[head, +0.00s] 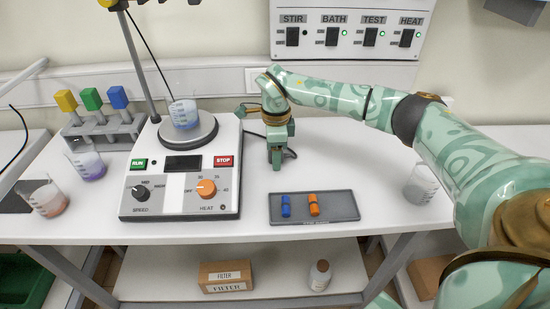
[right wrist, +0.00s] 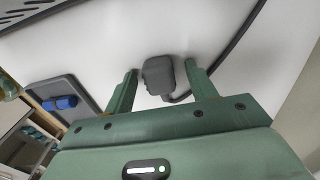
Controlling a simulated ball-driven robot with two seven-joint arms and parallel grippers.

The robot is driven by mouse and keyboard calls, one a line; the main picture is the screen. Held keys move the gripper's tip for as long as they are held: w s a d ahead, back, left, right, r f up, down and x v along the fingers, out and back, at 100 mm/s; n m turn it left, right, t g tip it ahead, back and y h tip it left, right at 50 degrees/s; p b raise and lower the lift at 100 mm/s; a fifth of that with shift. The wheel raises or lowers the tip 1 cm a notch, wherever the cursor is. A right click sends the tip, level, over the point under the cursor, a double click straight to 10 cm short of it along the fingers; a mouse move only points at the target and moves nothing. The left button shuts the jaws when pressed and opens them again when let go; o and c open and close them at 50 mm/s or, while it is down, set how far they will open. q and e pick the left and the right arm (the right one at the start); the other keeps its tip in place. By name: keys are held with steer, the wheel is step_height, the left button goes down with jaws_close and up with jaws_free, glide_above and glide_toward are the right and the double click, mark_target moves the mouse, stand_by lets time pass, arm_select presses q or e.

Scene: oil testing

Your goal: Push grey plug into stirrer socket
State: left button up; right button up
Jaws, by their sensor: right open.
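The grey plug (right wrist: 158,77) shows in the right wrist view, a dark rounded block with its cable (right wrist: 225,62) running off to the right and up. My right gripper (head: 281,157) is open, pointing down over the table to the right of the stirrer (head: 185,170). In the right wrist view its two fingers (right wrist: 161,70) stand on either side of the plug, with a visible gap to the left one. In the head view the plug is hidden or too small to tell, but dark cable shows behind the gripper. The stirrer's socket cannot be made out. My left gripper is not in view.
A grey tray (head: 340,207) with blue and orange pieces lies in front of the gripper. A beaker of blue liquid (head: 183,115) stands on the stirrer's plate. Another beaker (head: 420,184) stands at the right. A switch panel (head: 345,46) hangs on the wall behind.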

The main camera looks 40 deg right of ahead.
steer(key=shift+r, duration=0.15)
steer(key=shift+c, duration=0.3)
steer(key=c, duration=1)
steer(key=shift+o, duration=0.2)
steer(key=shift+r+p, duration=0.3)
steer(key=shift+r, duration=0.35)
step_height(320, 180, up, 3)
steer(key=shift+s+a+f+p, duration=0.1)
steer(key=shift+s+a+p, duration=0.05)
steer(key=shift+p, duration=0.4)
steer(key=s+a+r+p, duration=0.3)
steer(key=s+a+r, duration=0.6)
steer(key=s, duration=0.1)
steer(key=shift+s+p, duration=0.15)
steer(key=shift+p, duration=0.2)
